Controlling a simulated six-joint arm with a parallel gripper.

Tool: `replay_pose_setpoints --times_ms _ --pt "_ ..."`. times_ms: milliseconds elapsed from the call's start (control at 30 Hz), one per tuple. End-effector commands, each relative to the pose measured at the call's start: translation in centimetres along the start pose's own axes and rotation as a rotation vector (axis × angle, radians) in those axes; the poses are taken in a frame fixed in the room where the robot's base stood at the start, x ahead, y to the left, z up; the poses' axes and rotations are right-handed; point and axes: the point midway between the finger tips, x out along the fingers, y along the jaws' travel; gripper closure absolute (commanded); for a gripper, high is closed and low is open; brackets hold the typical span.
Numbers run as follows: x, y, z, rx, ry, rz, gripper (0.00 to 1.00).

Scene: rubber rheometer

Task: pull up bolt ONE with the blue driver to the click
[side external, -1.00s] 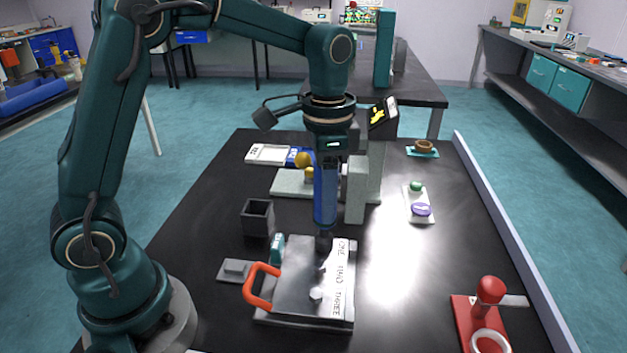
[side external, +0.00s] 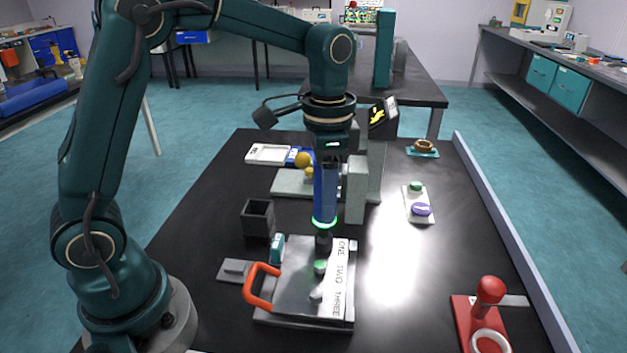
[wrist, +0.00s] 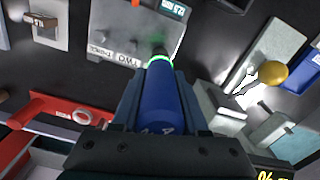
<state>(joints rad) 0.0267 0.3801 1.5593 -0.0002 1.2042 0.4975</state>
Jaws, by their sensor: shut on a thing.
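My gripper (side external: 326,165) is shut on the blue driver (side external: 325,192), which stands upright, tip down. A green ring glows around the driver's lower end, and the driver also shows in the wrist view (wrist: 160,95) between the jaws. The dark tip is over the ONE end of the metal plate (side external: 285,300), beside the white label strip (side external: 341,280) reading ONE, TWO, THREE. Bolt ONE is hidden under the tip; I cannot tell the gap or how far it is raised. Another bolt head (side external: 320,266) shows in front of the tip, tinted green.
An orange handle (side external: 262,287) sticks out at the plate's left. A teal block (side external: 277,247) and a dark open box (side external: 257,218) stand nearby. The pale machine with its upright block (side external: 357,190) is close behind the driver. A red press (side external: 489,300) stands front right.

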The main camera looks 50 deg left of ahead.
Motion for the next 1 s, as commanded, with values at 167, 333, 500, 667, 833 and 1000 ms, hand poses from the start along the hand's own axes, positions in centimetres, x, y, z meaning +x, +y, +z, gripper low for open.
replay_pose_setpoints --times_ms 167,333,500,667,833,1000 --pt "-1.6 -0.1 -0.1 0.0 0.008 -0.004 1.0" --pt "-3.2 -0.1 -0.1 0.0 0.009 -0.004 1.0" --pt "-4.5 -0.1 -0.1 0.0 0.008 -0.003 1.0" --pt "-4.9 0.0 -0.1 0.0 0.006 -0.002 1.0" --pt "-4.9 0.0 -0.1 0.0 0.006 -0.002 1.0" --pt "-4.9 0.0 -0.1 0.0 0.006 -0.002 1.0"
